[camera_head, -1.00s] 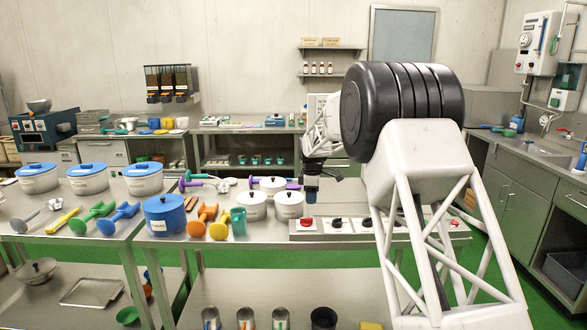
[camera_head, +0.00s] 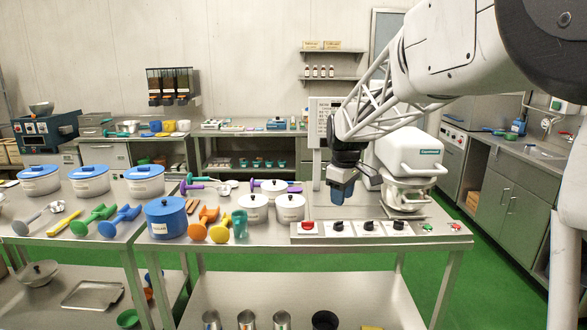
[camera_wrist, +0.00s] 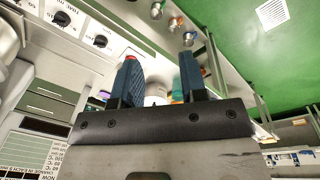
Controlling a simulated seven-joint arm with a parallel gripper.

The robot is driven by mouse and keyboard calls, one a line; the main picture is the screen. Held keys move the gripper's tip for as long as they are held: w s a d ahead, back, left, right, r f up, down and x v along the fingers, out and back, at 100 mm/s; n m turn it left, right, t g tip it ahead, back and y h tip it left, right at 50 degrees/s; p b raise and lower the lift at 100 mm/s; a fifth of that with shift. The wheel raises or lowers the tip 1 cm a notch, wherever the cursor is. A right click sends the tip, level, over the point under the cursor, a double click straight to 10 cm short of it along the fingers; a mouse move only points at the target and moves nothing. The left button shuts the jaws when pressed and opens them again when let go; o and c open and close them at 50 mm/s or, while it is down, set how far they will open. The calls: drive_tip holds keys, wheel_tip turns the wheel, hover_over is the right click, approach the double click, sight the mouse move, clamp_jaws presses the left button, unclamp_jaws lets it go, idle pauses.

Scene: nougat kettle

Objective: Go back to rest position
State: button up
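My gripper (camera_head: 341,196) hangs from my white lattice arm above the middle table, just behind the control panel and left of the white machine. In the wrist view its two blue fingers (camera_wrist: 160,78) stand apart with a clear gap. Nothing is held between them; a white pot (camera_wrist: 156,92) shows in the background through the gap.
The white machine with a metal bowl (camera_head: 408,193) stands close to the right of my gripper. The control panel (camera_head: 345,230) lies in front. White pots (camera_head: 290,208), a blue pot (camera_head: 165,218) and coloured scoops stand to the left.

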drive_tip(key=s+d+r+m, duration=0.1)
drive_tip(key=s+d+m, duration=0.15)
drive_tip(key=s, duration=0.95)
drive_tip(key=s+d+r+m, duration=0.1)
drive_tip(key=s+m, duration=0.2)
drive_tip(key=s, duration=0.9)
drive_tip(key=s+d+f+m, duration=0.1)
drive_tip(key=s+f+m, duration=0.1)
drive_tip(key=s, duration=0.7)
drive_tip(key=s+f+m+t, duration=0.1)
drive_tip(key=s+f+m, duration=0.2)
drive_tip(key=s, duration=0.7)
drive_tip(key=shift+d+f, duration=0.4)
drive_tip(key=shift+f, duration=0.45)
drive_tip(key=shift+s, duration=0.1)
